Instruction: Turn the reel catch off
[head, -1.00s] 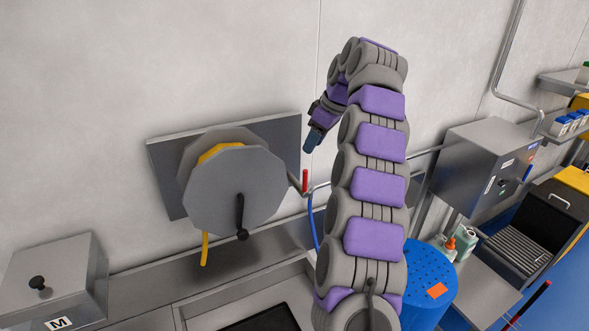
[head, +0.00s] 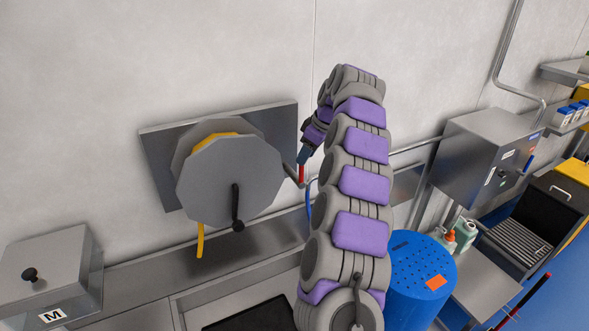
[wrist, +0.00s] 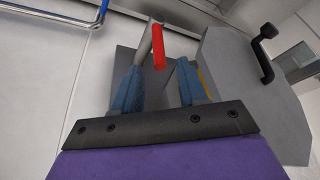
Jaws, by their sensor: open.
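The reel (head: 230,183) is a grey many-sided drum with a yellow hose and a black crank, mounted on a grey wall plate (head: 160,166). The reel catch is a small lever with a red handle (head: 301,173) at the reel's right side. It also shows in the wrist view as a red grip (wrist: 158,47) on a grey rod. My gripper (head: 303,156) is open at the red handle, with its blue fingertips (wrist: 158,85) on either side of it in the wrist view. The handle's end lies between or just beyond the fingertips; contact cannot be told.
A grey box marked M (head: 52,275) with a black knob stands at the lower left. A blue perforated drum (head: 418,270) is right of my arm. A steel cabinet (head: 488,150) hangs at the right. The wall above the reel is clear.

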